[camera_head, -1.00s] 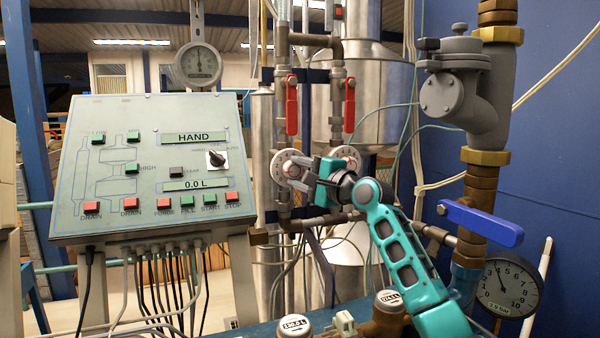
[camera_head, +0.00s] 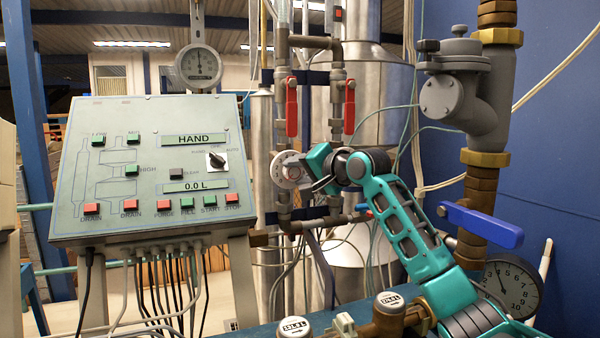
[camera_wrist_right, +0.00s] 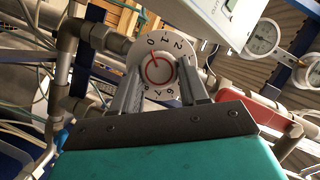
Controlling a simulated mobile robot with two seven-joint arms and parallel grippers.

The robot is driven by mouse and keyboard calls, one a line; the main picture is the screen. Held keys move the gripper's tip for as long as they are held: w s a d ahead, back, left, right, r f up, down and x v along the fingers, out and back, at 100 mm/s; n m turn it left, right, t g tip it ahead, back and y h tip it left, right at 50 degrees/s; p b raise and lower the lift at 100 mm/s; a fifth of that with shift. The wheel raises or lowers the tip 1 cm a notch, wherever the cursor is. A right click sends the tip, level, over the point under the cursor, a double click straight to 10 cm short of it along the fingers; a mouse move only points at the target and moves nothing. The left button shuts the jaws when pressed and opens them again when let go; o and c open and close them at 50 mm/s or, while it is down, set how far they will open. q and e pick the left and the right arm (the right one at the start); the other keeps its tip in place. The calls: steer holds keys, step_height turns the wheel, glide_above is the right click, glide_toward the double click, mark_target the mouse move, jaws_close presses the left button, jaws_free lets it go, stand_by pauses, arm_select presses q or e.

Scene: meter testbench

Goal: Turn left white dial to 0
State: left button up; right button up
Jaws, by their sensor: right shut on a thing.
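The left white dial (camera_head: 281,168) is on the pipework right of the control panel, partly covered by my right gripper (camera_head: 302,176). In the right wrist view the dial (camera_wrist_right: 140,51) is a white disc with black numbers and a red-ringed knob (camera_wrist_right: 159,70). A red line on the knob points up and slightly left, near the 0. My right gripper (camera_wrist_right: 158,90) has a finger on each side of the knob and is shut on it. The right white dial is hidden behind my right arm in the head view. My left gripper is not in view.
Red levers (camera_head: 291,108) (camera_head: 350,108) hang on the pipes above. The control panel (camera_head: 150,215) stands to the left. A blue-handled valve (camera_head: 480,223) and a pressure gauge (camera_head: 508,287) are to the right. Thin hoses run near the pipes.

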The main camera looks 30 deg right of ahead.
stand_by(0.4)
steer(key=o, duration=1.1)
steer(key=shift+c, duration=0.2)
steer(key=b+v, duration=0.2)
steer(key=v, duration=1.1)
steer(key=shift+r, duration=0.1)
steer(key=shift+a, duration=0.1)
